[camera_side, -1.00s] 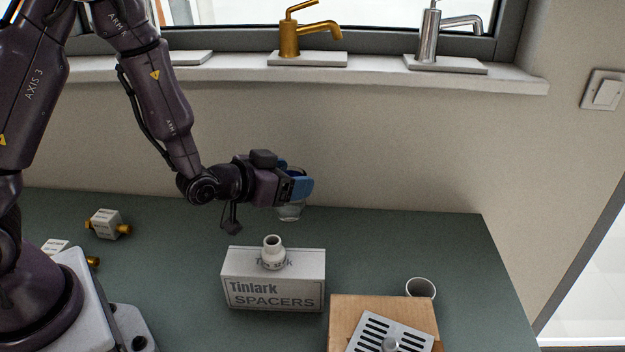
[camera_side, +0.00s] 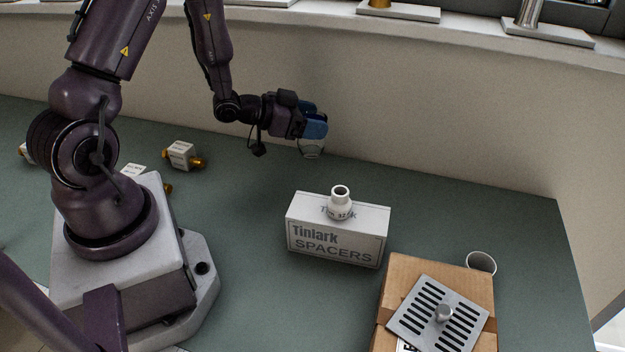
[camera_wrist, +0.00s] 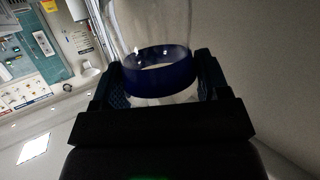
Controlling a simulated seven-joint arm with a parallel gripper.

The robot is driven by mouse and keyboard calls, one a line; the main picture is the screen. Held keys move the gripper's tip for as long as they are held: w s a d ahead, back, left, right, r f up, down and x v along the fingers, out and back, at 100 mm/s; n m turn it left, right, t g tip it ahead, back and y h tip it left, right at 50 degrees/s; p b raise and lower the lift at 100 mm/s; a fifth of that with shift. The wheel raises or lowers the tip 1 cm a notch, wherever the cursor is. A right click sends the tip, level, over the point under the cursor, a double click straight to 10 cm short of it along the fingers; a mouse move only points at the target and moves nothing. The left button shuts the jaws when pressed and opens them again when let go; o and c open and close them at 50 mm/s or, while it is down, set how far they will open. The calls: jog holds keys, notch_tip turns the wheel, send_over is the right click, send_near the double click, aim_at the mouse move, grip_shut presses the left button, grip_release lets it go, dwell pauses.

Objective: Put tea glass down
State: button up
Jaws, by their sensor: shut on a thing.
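The tea glass (camera_side: 312,149) is clear, and its lower part shows below my blue fingers in the side view, close to the back edge of the green counter. In the wrist view the glass (camera_wrist: 158,72) shows a dark blue band and stands between my two fingers. My gripper (camera_side: 316,126) is shut on it, one finger on each side. The glass looks about upright. I cannot tell whether its base touches the counter. My fingers hide its upper part in the side view.
A white Tinlark spacers box (camera_side: 334,238) with a small white fitting (camera_side: 340,203) on top stands in front. A cardboard box (camera_side: 398,290) carries a slotted metal plate (camera_side: 420,318). A white cup (camera_side: 482,262) stands behind it. The counter (camera_side: 450,210) is clear at right.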

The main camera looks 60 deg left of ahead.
aim_at(312, 153)
jog(key=f, duration=0.3)
jog(key=shift+d+f+h, duration=0.2)
jog(key=shift+d+h, duration=0.05)
jog(key=shift+h, duration=0.05)
jog(key=shift+f, duration=2.2)
jog(key=shift+f, duration=0.2)
jog(key=o, duration=0.9)
jog(key=shift+o, duration=0.2)
jog(key=shift+r, duration=0.1)
